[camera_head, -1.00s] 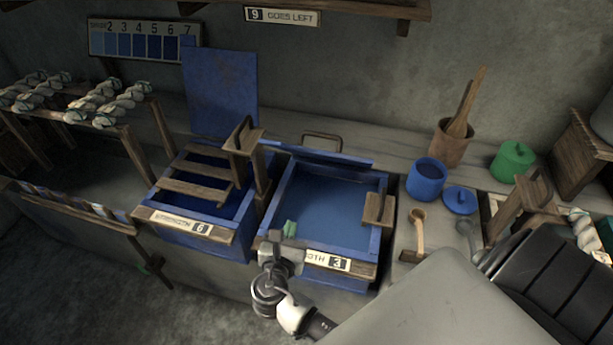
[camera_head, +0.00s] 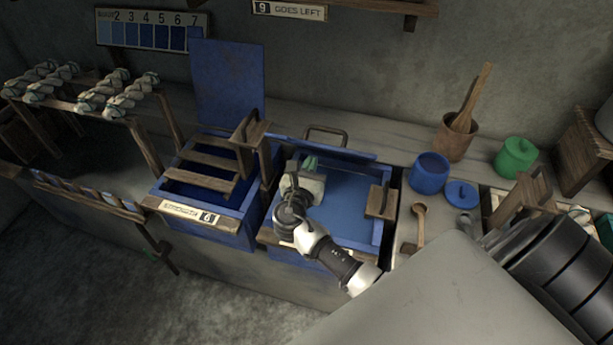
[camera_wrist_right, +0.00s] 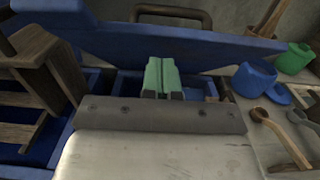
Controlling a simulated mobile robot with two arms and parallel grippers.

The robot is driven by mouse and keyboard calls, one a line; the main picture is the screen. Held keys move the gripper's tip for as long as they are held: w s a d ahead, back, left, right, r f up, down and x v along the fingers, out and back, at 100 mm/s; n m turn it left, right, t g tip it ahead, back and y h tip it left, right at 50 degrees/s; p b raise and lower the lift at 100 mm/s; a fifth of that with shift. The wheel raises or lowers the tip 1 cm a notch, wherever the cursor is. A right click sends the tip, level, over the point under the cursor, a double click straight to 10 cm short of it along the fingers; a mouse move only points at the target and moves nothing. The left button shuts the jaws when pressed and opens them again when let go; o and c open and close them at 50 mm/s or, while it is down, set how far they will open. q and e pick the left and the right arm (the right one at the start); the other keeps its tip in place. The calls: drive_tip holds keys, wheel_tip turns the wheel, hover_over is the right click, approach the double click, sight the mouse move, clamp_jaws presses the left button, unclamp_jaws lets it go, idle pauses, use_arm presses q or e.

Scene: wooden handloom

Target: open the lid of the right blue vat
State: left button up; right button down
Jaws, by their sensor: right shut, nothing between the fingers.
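The right blue vat (camera_head: 377,236) stands open at the front, with blue liquid or a blue floor inside. Its blue lid (camera_head: 340,153) shows nearly edge-on at the back of the vat, raised at a slant, with a dark handle (camera_head: 325,131) beyond it. In the right wrist view the lid (camera_wrist_right: 215,45) spans the upper part as a tilted slab. My right gripper (camera_head: 309,163), with green fingertips, is shut and empty over the vat's left part. In the wrist view the fingertips (camera_wrist_right: 162,75) overlap the lid; I cannot tell whether they touch it. My left gripper is not in view.
The left vat (camera_head: 205,232) has its lid (camera_head: 228,82) upright and wooden slats across it. A wooden post (camera_head: 263,160) stands between the vats. A wooden block (camera_head: 381,202) sits on the right rim. A blue pot (camera_head: 429,175) and a ladle (camera_head: 419,225) are to the right.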

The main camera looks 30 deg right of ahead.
sight(322, 127)
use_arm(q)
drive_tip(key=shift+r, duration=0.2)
use_arm(e)
drive_tip(key=shift+w+d+r, duration=0.2)
drive_tip(key=shift+r, duration=0.1)
